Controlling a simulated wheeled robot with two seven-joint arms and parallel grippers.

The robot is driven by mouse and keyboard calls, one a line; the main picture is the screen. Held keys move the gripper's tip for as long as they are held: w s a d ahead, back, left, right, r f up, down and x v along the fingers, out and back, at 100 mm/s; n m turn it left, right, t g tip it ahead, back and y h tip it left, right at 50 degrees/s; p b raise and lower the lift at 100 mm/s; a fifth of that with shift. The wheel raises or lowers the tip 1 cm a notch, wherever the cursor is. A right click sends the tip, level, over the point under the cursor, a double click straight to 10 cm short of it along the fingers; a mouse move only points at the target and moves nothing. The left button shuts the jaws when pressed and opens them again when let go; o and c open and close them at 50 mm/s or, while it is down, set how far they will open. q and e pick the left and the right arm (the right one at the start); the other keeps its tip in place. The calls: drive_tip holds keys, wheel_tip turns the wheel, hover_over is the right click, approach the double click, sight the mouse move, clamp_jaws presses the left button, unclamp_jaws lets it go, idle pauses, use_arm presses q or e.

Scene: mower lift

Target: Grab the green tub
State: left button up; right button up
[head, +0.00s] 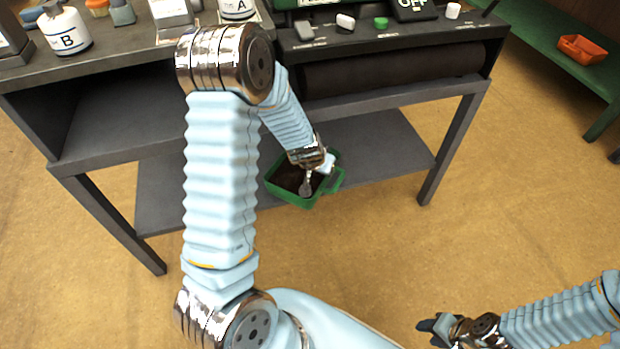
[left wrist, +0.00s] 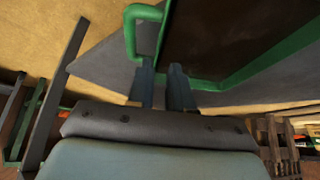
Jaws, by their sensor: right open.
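The green tub (head: 308,203) sits at the front edge of the lower grey shelf, with dark contents and a loop handle on its right in the head view. My left gripper (head: 305,188) reaches down to it; its tips are small and partly hidden there. In the left wrist view, the left gripper's two fingers (left wrist: 162,72) stand a little apart at the tub's green rim (left wrist: 265,65), beside the handle. The rim runs down between their tips; whether they press on it I cannot tell. My right gripper (head: 428,328) is open and empty, low at the right, away from the tub.
The lower shelf (head: 385,140) lies under a dark workbench, whose leg (head: 452,150) stands right of the tub. Bottles marked A (head: 237,8) and B (head: 64,30) stand on top. An orange tray (head: 582,48) lies on a green bench at the right. The floor in front is clear.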

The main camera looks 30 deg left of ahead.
use_arm(q)
drive_tip(key=x, duration=0.3)
drive_tip(key=b+x, duration=0.1)
drive_tip(key=x, duration=0.2)
drive_tip(key=shift+s+d+f, duration=0.2)
drive_tip(key=shift+s+f, duration=0.05)
drive_tip(key=shift+f, duration=0.25)
clamp_jaws()
drive_tip(key=shift+r, duration=0.1)
